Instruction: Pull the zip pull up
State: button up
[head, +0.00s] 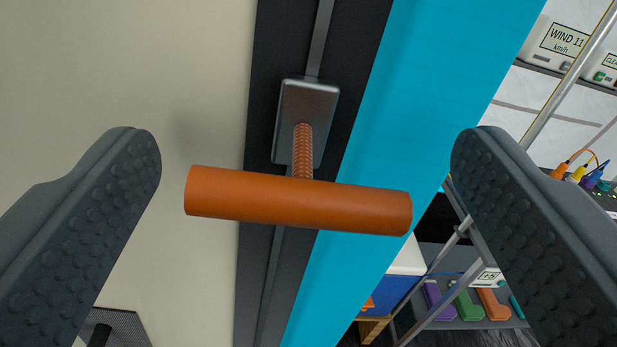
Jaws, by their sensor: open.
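The zip pull is an orange-brown crossbar (298,201) on a short ribbed stem, fixed to a grey metal slider (306,105). The slider sits on a dark zip track (266,90) that runs from top to bottom of the view. The crossbar lies nearly level, its right end slightly lower. My gripper (308,160) is open, with one textured finger on each side of the crossbar. Both fingers appear clear of its ends, and nothing is between them except the pull.
A beige panel (110,70) lies left of the track and a bright blue strip (430,80) lies right. Further right are metal poles, a shelf with purple, green and orange items (468,304), a small WIND display (564,40) and coloured plugs (577,173).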

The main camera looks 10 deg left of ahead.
jog(key=b+v, duration=0.1)
jog(key=v, duration=1.2)
jog(key=shift+s, duration=0.2)
jog(key=shift+d, duration=0.1)
jog(key=shift+r, duration=0.1)
jog(key=s+d+r+m+h+b, duration=0.1)
jog(key=s+r+m+h, duration=0.2)
jog(key=r, duration=0.7)
jog(key=s+d+r+m+h+b, duration=0.1)
jog(key=s+d+r+h, duration=0.2)
jog(key=r, duration=0.7)
jog(key=s+a+r+g, duration=0.1)
jog(key=s+a+r, duration=0.2)
jog(key=s, duration=0.6)
jog(key=s+a+r+m+g+y+b, duration=0.1)
jog(key=s+a+r, duration=0.3)
jog(key=s+r, duration=0.3)
jog(key=v, duration=0.3)
jog(key=shift+s, duration=0.25)
jog(key=shift+f, duration=0.15)
